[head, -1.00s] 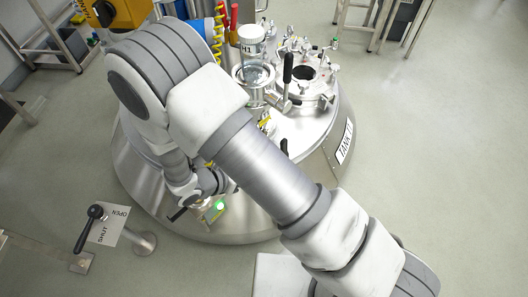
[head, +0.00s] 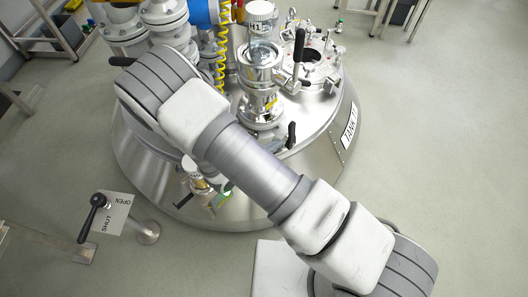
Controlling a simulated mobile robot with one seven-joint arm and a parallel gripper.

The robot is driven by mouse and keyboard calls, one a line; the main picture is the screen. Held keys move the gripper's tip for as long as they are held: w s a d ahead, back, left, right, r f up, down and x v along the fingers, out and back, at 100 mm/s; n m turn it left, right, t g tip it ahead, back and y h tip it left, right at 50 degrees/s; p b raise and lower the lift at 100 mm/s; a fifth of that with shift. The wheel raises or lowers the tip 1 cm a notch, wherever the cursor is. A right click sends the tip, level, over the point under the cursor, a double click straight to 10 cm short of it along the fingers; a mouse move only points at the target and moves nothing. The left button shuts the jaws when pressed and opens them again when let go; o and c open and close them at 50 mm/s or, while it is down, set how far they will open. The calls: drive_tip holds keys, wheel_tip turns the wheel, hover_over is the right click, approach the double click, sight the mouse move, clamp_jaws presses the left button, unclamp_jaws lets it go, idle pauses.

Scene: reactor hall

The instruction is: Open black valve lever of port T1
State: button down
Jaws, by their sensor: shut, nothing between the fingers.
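No T1 label is legible, so I cannot tell which black lever belongs to port T1. On the steel tank (head: 130,165), a black handle (head: 183,201) sticks out low at the front left, beside small fittings with a green spot (head: 219,201). Another black handle (head: 291,135) stands just right of my arm. A tall upright black handle (head: 299,46) rises by the round open port. A black lever (head: 123,61) points left from the pipework. My arm crosses the middle and hides part of the tank top. My gripper is not visible.
A black crank lever (head: 90,220) stands at the left with an OPEN/SHUT plate (head: 112,213). A yellow coiled hose (head: 221,60) hangs nearby. The floor to the right is clear.

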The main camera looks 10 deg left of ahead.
sight(289, 133)
drive_tip(key=w, duration=0.1)
drive_tip(key=w+d, duration=0.1)
drive_tip(key=d, duration=0.1)
drive_tip(key=shift+w+r, duration=0.25)
drive_tip(key=shift+w, duration=0.15)
